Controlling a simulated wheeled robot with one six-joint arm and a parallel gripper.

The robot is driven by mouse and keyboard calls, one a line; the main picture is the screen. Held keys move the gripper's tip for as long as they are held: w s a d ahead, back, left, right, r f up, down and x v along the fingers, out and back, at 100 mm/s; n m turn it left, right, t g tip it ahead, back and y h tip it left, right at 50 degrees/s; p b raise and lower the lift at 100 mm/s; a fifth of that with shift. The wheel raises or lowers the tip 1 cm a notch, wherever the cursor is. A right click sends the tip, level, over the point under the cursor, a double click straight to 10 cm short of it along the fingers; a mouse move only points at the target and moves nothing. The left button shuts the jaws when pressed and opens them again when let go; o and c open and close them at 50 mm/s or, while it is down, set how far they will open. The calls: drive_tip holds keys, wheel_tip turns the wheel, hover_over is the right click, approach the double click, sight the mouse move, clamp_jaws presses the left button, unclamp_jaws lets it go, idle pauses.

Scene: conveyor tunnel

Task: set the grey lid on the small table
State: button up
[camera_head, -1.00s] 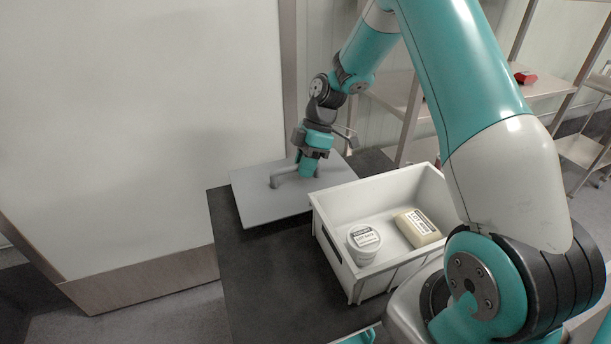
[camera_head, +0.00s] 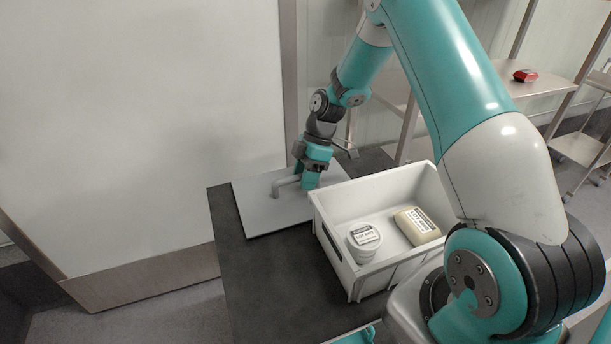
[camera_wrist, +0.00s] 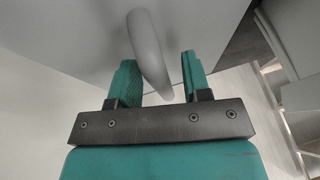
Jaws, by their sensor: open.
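The grey lid (camera_head: 258,214) is a flat plate with a bent bar handle (camera_head: 276,190). It lies flat on the dark top of the small table (camera_head: 237,275), at the back left beside the crate. My gripper (camera_head: 308,186) points down over the lid at its handle. In the wrist view the fingers (camera_wrist: 160,75) are apart, with the grey handle (camera_wrist: 145,45) between them; I cannot tell if either finger touches it. The lid (camera_wrist: 75,35) fills the upper left there. My gripper hides part of the handle and lid in the head view.
A white crate (camera_head: 335,236) stands right of the lid, close to it, holding a round white tub (camera_head: 364,243) and a pale labelled block (camera_head: 417,226). A large pale panel (camera_head: 140,140) rises at the left. Shelving with a red item (camera_head: 524,75) is at the back right.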

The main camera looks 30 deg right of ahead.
drive_tip(key=shift+r, duration=0.3)
drive_tip(key=shift+w+d+r, duration=0.1)
drive_tip(key=shift+d+r, duration=0.15)
drive_tip(key=b+v, duration=0.2)
drive_tip(key=v, duration=0.9)
drive_tip(key=s+a+r+m, duration=0.2)
drive_tip(key=s+a+r, duration=0.25)
drive_tip(key=a, duration=0.35)
drive_tip(key=s+a+r+m, duration=0.1)
drive_tip(key=s+a+r, duration=0.35)
drive_tip(key=a, duration=0.35)
drive_tip(key=s+a+m, duration=0.2)
drive_tip(key=s+a, duration=0.1)
drive_tip(key=s, duration=0.6)
drive_tip(key=s+a+m+t, duration=0.1)
drive_tip(key=s+a+m, duration=0.2)
drive_tip(key=s, duration=0.7)
drive_tip(key=shift+a+r+h, duration=0.3)
drive_tip(key=shift+a+r, duration=0.15)
